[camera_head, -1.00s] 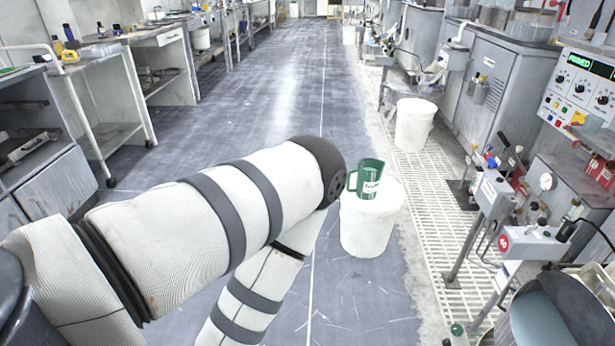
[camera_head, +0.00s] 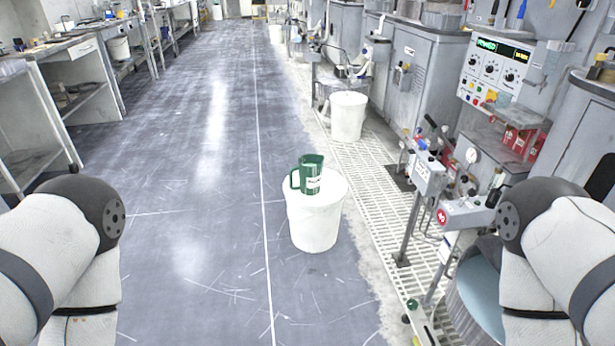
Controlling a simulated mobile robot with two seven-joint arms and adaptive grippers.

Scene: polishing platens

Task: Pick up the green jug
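The green jug (camera_head: 311,176) stands upright on the white lid of a white bucket (camera_head: 315,222), a little right of the middle of the head view. It has a white label on its side, and its handle points left. My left arm shows at the left edge and my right arm at the right edge, both well apart from the jug. Neither gripper is in the picture. Nothing hides the jug.
Another white bucket (camera_head: 348,117) stands farther back on the floor grating (camera_head: 375,165). Machines with valves and a control panel (camera_head: 497,68) line the right side. Benches (camera_head: 70,50) line the left. The grey floor left of the jug is clear.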

